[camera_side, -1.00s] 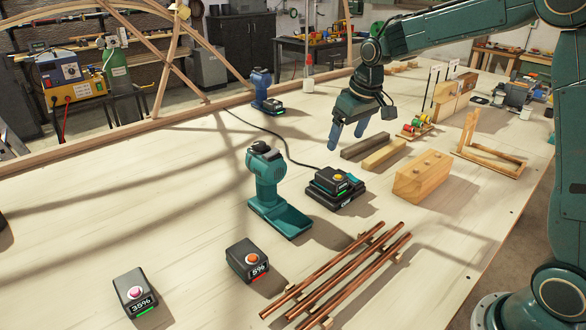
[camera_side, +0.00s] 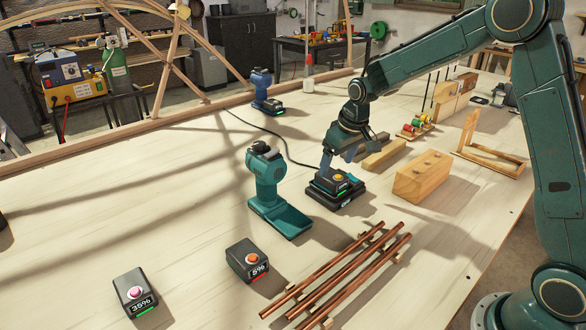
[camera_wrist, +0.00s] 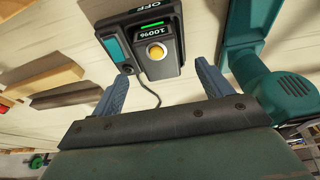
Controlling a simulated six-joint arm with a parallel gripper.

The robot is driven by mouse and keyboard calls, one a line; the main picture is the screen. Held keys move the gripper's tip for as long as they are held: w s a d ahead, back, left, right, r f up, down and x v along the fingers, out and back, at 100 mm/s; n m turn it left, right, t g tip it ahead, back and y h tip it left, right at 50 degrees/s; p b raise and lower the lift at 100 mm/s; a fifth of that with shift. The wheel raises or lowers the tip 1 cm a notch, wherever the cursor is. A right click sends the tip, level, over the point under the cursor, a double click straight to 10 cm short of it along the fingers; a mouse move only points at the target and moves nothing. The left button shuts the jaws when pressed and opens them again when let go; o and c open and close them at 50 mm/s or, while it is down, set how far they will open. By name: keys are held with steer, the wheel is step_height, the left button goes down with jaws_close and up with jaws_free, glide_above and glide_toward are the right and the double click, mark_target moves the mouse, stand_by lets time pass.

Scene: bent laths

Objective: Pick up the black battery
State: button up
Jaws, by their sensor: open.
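A black battery (camera_side: 341,187) with a yellow button sits on a black and teal charger (camera_side: 328,199) near the middle of the bench. In the wrist view the battery (camera_wrist: 165,68) reads 100% with a green bar, and the charger (camera_wrist: 113,47) shows OFF. My gripper (camera_side: 338,162) points down just above this battery; its blue fingers are apart, one on either side in the wrist view, with nothing between them gripped. Whether they touch it I cannot tell. Two other black batteries lie in front: one (camera_side: 247,261) with an orange button reads 5%, one (camera_side: 135,294) with a pink button reads 35%.
A teal power tool (camera_side: 266,185) stands left of the charger. Copper-coloured rods (camera_side: 345,275) lie in front, a drilled wooden block (camera_side: 422,177) to the right, and wood strips (camera_side: 384,156) behind. A blue tool (camera_side: 263,92) stands farther back. The left bench is mostly clear.

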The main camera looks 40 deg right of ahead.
mark_target(333, 175)
steer(key=shift+f, duration=0.1)
steer(key=shift+x, duration=2.5)
steer(key=c, duration=1.3)
step_height(333, 175, up, 20)
